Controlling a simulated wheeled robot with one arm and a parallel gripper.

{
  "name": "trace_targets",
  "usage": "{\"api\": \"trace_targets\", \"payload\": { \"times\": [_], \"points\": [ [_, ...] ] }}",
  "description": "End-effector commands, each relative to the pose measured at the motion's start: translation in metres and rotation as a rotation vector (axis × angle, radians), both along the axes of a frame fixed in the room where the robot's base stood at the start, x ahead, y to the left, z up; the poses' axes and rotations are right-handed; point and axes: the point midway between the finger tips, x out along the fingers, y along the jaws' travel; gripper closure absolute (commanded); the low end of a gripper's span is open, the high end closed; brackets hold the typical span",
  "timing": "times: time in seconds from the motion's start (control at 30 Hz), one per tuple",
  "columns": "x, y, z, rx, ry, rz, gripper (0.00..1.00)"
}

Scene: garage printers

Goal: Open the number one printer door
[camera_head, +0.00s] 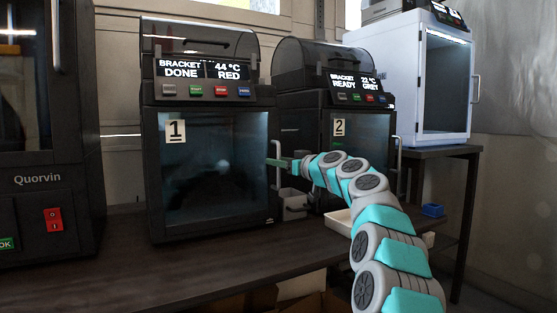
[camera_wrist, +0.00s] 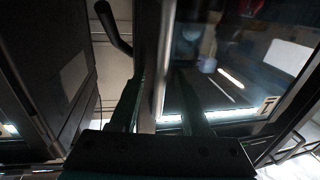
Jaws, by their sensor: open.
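The number one printer (camera_head: 210,150) stands on the dark bench, a black box with a glass door (camera_head: 215,190) and a "1" label (camera_head: 176,130). Its door looks shut. A vertical handle (camera_head: 278,180) runs along the door's right edge. My gripper (camera_head: 272,162) is at that handle from the right; I cannot tell whether it touches.
The number two printer (camera_head: 340,120) stands close on the right, with a white printer (camera_head: 420,80) beyond. A large Quorvin machine (camera_head: 45,120) stands at left. A pale tray (camera_head: 340,221) and a blue bin (camera_head: 432,210) are near my arm. The bench front (camera_head: 190,270) is clear.

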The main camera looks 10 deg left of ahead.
Motion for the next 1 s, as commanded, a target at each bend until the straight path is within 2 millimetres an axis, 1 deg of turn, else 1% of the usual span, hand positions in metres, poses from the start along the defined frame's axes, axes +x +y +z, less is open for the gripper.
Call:
{"api": "trace_targets", "payload": {
  "times": [0.37, 0.47, 0.8, 1.0],
  "points": [
    [0.0022, 0.0023, 0.0003, 0.001, -0.001, 0.000, 0.53],
    [0.0023, 0.0024, 0.0002, 0.001, -0.001, 0.000, 0.62],
    [0.0023, 0.0024, 0.0001, 0.001, -0.001, 0.000, 1.00],
    [0.0023, 0.0023, 0.0001, 0.001, -0.001, 0.000, 1.00]
  ]
}}
